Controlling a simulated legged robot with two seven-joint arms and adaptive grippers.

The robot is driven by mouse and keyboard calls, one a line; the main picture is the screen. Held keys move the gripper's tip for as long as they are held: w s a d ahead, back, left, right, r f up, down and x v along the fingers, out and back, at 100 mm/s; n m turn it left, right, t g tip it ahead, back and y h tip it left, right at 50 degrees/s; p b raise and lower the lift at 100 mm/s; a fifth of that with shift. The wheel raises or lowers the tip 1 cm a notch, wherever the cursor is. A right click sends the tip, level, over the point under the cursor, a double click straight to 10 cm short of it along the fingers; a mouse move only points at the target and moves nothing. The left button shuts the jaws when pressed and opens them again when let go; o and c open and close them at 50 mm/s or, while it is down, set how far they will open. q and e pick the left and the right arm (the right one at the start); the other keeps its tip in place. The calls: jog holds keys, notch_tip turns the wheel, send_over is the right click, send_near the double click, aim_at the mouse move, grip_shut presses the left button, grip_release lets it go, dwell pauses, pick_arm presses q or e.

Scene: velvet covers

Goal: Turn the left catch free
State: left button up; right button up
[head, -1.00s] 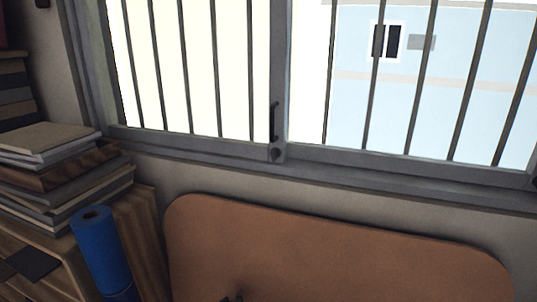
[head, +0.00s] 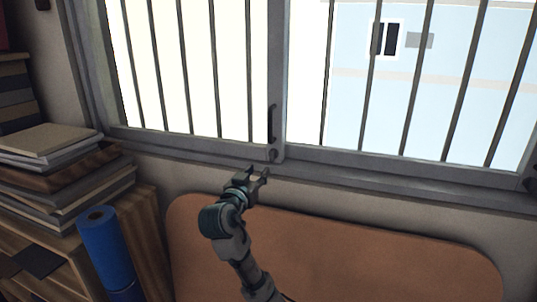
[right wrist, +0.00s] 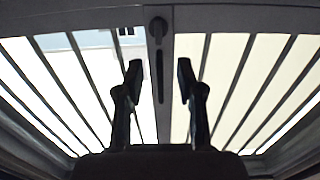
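The left catch (head: 272,155) is a small dark knob at the foot of the window's middle upright, below a dark upright pull handle (head: 272,124). In the right wrist view the catch (right wrist: 158,28) shows at the top centre, beyond the fingertips. My right gripper (head: 257,175) is open and empty, just below and left of the catch, apart from it in the picture. In the right wrist view its two fingers (right wrist: 159,70) stand apart on either side of the handle's line. My left gripper is not in view.
A second dark catch (head: 531,184) is at the far right edge. Window bars (head: 215,70) and the sill (head: 350,182) lie around the catch. A brown rounded panel (head: 370,250) stands below. Stacked books (head: 60,170) and a blue roll (head: 105,250) are at left.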

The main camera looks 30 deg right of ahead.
aim_at(271, 156)
jog(key=p+x, duration=0.3)
jog(key=x, duration=0.7)
jog(key=shift+d, duration=0.2)
jog(key=shift+w+d, duration=0.25)
jog(key=shift+a, duration=0.1)
grip_shut()
